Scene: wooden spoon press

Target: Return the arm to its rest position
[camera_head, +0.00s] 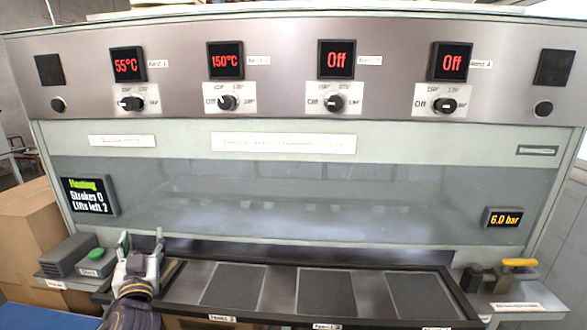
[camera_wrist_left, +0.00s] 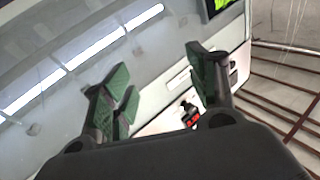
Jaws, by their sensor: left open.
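My left gripper (camera_head: 141,246) is at the lower left of the head view, in front of the press (camera_head: 300,145), between the green button (camera_head: 96,254) and the dark heating plates. Its fingers point up and are spread with nothing between them. In the left wrist view the gripper (camera_wrist_left: 163,80) shows its green finger pads apart and empty, with the press's clear window behind them. My right gripper is in no view.
Dark plates (camera_head: 326,292) lie in a row along the press front. A grey box (camera_head: 67,257) stands left of the green button. A yellow-handled valve (camera_head: 519,263) sits on the right shelf. Cardboard boxes (camera_head: 28,228) stand at the left.

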